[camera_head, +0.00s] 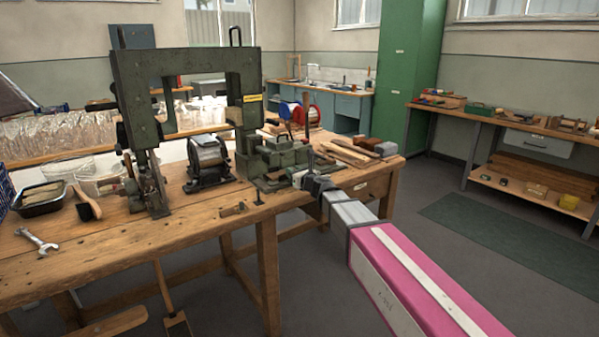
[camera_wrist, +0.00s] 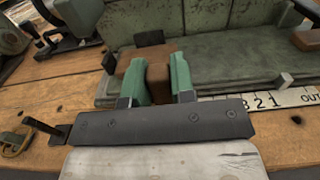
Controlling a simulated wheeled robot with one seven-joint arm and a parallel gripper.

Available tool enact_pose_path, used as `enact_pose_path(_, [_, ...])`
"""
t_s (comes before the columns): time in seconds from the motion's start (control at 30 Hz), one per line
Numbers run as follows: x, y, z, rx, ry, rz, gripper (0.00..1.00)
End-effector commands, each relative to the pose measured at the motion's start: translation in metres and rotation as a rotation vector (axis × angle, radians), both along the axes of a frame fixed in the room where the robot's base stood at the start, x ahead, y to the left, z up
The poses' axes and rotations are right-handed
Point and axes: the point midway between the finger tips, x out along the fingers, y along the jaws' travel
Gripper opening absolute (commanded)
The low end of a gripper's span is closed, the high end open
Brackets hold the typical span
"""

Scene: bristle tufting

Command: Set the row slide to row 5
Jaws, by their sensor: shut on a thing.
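The row slide (camera_wrist: 225,58) is a worn green metal carriage at the right part of the bench machine (camera_head: 285,152). A brown wooden block (camera_wrist: 135,68) stands at its near side in the wrist view. My gripper (camera_wrist: 162,82) has green finger pads, shut on this block. In the head view my gripper (camera_head: 312,180) reaches the slide's near side from the right. A pale number strip (camera_wrist: 292,97) runs along the near edge; 2, 1 and OUT read clearly. A small grey metal tab (camera_wrist: 285,80) sits above it near the 1. My gripper hides the strip's higher numbers.
A tall green press frame (camera_head: 185,62) stands left of the slide. Wooden pieces (camera_head: 350,152) lie right of the slide. A brush (camera_head: 86,207) and spanner (camera_head: 38,242) lie left. The bench's front left surface is mostly clear.

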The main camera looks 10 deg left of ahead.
Motion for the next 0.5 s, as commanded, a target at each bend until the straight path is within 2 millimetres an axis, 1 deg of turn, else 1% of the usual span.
enact_pose_path(0.03, [-0.013,0.009,0.0,0.001,0.0,0.006,0.0])
enact_pose_path(0.23, [-0.046,0.038,0.0,0.001,-0.001,0.005,0.0])
enact_pose_path(0.4, [-0.064,0.054,0.0,0.001,-0.001,0.004,0.0])
enact_pose_path(0.5, [-0.068,0.058,0.0,0.001,0.0,0.002,0.0])
